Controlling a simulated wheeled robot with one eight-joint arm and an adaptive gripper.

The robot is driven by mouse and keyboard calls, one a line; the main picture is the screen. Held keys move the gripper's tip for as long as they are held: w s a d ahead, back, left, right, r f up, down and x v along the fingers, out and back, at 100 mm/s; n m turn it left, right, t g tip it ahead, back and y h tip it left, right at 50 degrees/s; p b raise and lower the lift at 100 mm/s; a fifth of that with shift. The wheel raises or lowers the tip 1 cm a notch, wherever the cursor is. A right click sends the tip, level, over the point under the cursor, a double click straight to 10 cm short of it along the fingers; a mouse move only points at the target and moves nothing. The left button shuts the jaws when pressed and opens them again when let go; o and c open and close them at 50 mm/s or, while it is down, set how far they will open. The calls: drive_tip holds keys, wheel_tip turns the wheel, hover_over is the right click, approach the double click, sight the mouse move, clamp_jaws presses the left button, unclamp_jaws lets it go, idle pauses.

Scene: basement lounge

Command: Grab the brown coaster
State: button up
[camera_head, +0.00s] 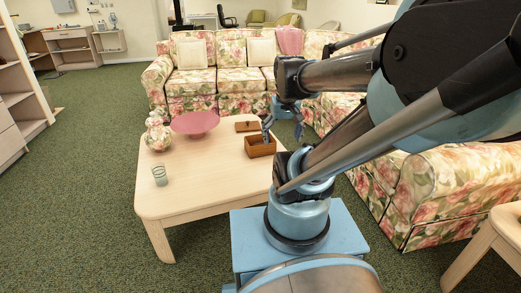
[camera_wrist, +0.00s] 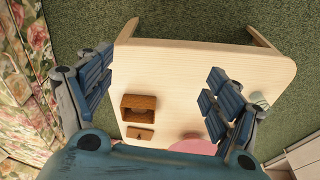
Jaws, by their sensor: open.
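A small flat brown piece (camera_head: 246,126), which looks like the coaster, lies on the wooden coffee table (camera_head: 205,185) behind an open brown box (camera_head: 260,148). In the wrist view the flat brown piece (camera_wrist: 140,133) lies below the box (camera_wrist: 138,115), near the table edge, with a small dark mark on it. My gripper (camera_head: 283,132) is open and empty above the table's right side. In the wrist view its blue fingers (camera_wrist: 155,88) are spread wide, with the box and flat piece between them in the picture, apart from both.
A pink bowl (camera_head: 196,122), a floral vase (camera_head: 157,134) and a glass (camera_head: 160,175) stand on the table's left part. The front of the table is clear. Floral sofas (camera_head: 220,80) stand behind and to the right.

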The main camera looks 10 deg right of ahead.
drive_tip(key=w+r, duration=0.4)
drive_tip(key=w, duration=0.9)
hover_over(260, 143)
drive_tip(key=s, duration=0.5)
wheel_tip(260, 143, down, 22)
drive_tip(key=shift+g, duration=0.4)
drive_tip(key=f, duration=0.5)
drive_tip(key=w+f, duration=0.1)
drive_tip(key=f, duration=0.5)
drive_tip(key=w+f, duration=0.1)
drive_tip(key=f, duration=0.4)
drive_tip(key=shift+a+f, duration=0.15)
drive_tip(key=shift+f, duration=0.2)
drive_tip(key=c, duration=0.7)
